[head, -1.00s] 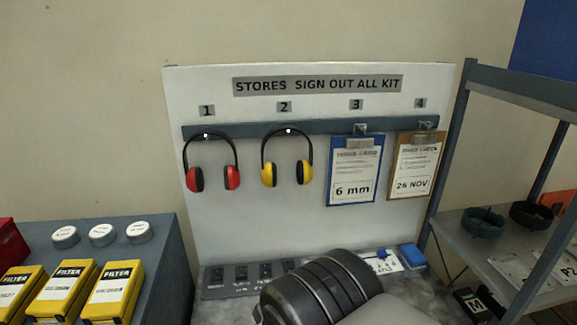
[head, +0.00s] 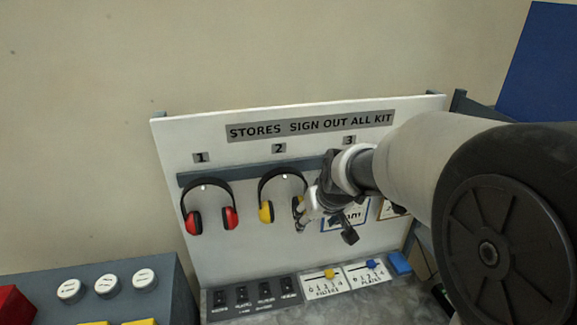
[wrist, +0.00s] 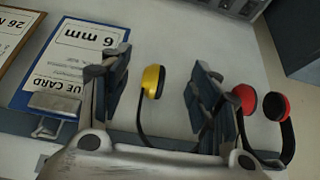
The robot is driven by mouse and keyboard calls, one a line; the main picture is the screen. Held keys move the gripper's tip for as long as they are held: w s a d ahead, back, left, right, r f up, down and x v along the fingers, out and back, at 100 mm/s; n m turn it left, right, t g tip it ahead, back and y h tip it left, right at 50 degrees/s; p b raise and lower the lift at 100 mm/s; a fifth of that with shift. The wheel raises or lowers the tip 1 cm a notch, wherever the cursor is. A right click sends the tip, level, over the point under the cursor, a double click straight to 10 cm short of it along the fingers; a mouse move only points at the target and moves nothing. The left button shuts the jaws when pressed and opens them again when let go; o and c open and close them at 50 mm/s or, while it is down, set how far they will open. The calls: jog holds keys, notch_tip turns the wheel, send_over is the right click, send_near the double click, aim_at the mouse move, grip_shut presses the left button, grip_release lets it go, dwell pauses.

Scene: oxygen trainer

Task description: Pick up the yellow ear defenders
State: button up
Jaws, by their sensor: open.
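The yellow ear defenders (head: 266,212) hang by their black band below number 2 on the board's rail. The left yellow cup shows in the head view; my gripper partly covers the right cup. My gripper (head: 326,218) is at their right side, in front of the board. In the wrist view my gripper (wrist: 158,82) is open, its two fingers well apart. A yellow cup (wrist: 152,78) and part of the band of the ear defenders show in the gap between the fingers. I cannot tell whether a finger touches them.
Red ear defenders (head: 231,218) hang to the left under number 1; in the wrist view they lie just beyond one finger. A blue clipboard (wrist: 66,55) hangs on the other side. Below are a switch panel (head: 252,297), counter cards (head: 325,287) and a blue block (head: 399,263).

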aim_at(301, 197)
jog(key=w, duration=0.3)
jog(key=w+a+p, duration=0.1)
jog(key=w, duration=0.2)
jog(key=w+a+p, duration=0.1)
jog(key=w, duration=0.3)
jog(key=shift+a+f, duration=0.1)
jog(key=x, duration=0.5)
jog(key=shift+w, duration=0.1)
jog(key=shift+c, duration=0.6)
jog(key=c, duration=1.2)
